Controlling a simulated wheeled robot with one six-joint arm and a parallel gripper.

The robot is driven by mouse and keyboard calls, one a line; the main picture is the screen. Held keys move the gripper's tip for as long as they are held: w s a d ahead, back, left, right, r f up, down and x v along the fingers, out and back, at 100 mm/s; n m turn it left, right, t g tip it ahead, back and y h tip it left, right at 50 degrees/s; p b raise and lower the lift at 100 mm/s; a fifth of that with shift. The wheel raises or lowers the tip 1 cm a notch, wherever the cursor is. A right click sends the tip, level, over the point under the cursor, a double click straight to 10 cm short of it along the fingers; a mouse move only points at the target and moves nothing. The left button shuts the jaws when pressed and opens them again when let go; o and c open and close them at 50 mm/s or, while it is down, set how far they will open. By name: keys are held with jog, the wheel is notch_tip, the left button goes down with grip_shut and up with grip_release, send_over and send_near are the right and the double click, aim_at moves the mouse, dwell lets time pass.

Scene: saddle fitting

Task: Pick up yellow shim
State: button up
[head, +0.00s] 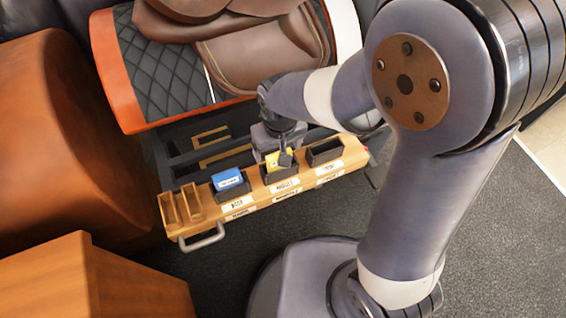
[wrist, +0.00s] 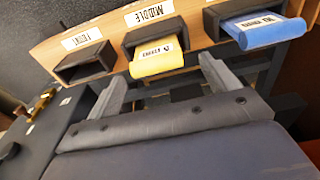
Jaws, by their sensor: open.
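The yellow shim (wrist: 157,57) sits in the middle one of three dark holders and sticks partly out of it, with a small label on its face. In the head view the yellow shim (head: 271,162) is partly hidden by my gripper (head: 287,157). In the wrist view my gripper (wrist: 160,85) is open, its two fingers apart on either side below the shim. Nothing is between the fingertips; the shim lies just beyond them. The middle holder (wrist: 177,27) is labelled "MIDDLE".
A blue shim (head: 228,180) sits in the adjacent holder. The holder labelled "FRONT" (wrist: 86,64) is empty. They stand on a wooden rack (head: 250,198) with a metal handle (head: 203,238). The saddle (head: 262,55) is behind; brown rounded furniture (head: 75,140) is at left.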

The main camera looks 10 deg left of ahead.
jog(key=shift+o, duration=0.2)
jog(key=f, duration=0.2)
jog(key=f+b, duration=0.2)
jog(key=f, duration=0.1)
jog(key=shift+w+f, duration=0.35)
jog(key=shift+r, duration=0.1)
jog(key=c, duration=1.1)
